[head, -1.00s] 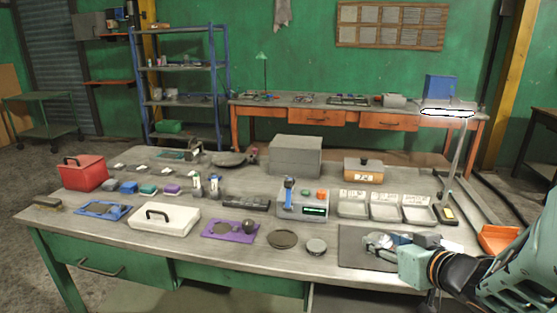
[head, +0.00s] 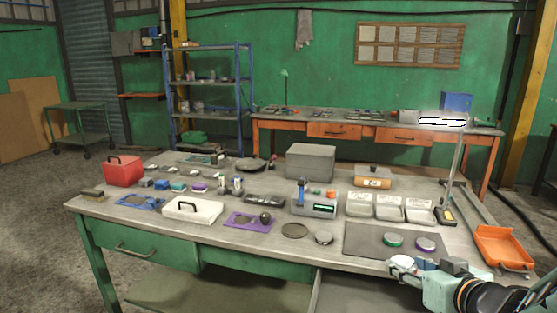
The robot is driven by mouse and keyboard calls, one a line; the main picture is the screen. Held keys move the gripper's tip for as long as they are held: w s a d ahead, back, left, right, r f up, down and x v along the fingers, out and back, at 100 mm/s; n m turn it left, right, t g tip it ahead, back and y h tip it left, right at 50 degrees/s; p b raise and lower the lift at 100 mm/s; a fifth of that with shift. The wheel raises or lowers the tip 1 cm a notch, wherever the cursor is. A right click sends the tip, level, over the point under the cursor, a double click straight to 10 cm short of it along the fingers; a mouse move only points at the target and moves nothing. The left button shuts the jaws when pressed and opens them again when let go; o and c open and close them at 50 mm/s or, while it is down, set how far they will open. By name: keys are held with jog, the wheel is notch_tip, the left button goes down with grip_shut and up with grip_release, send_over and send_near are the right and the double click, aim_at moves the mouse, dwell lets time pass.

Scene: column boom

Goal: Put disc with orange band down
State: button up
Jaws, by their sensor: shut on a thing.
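My gripper (head: 403,265) is at the lower right, over the table's front edge, just in front of the dark grey mat (head: 365,238). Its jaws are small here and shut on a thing. I take that to be the disc with orange band, but the gripper hides it and no orange band shows. On the mat lie a disc with a green band (head: 392,241) and a disc with a purple band (head: 425,244), side by side at the right part.
An orange tray (head: 503,247) stands right of the mat. Three pale bins (head: 389,207) are behind it. A small round metal piece (head: 323,238) and a dark round plate (head: 294,230) lie to its left. The mat's left half is bare.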

jog(key=w+a+r+n+y+p, duration=0.1)
jog(key=w+a+r+p, duration=0.2)
jog(key=a+r+p, duration=0.3)
jog(key=w+a+r+n+y+p, duration=0.1)
jog(key=w+a+r+p, duration=0.2)
jog(key=a+r+p, duration=0.4)
jog(key=a+p, duration=0.1)
jog(key=p, duration=0.2)
jog(key=shift+a+r+g+p, duration=0.2)
jog(key=shift+g+p, duration=0.1)
jog(key=shift+p, duration=0.1)
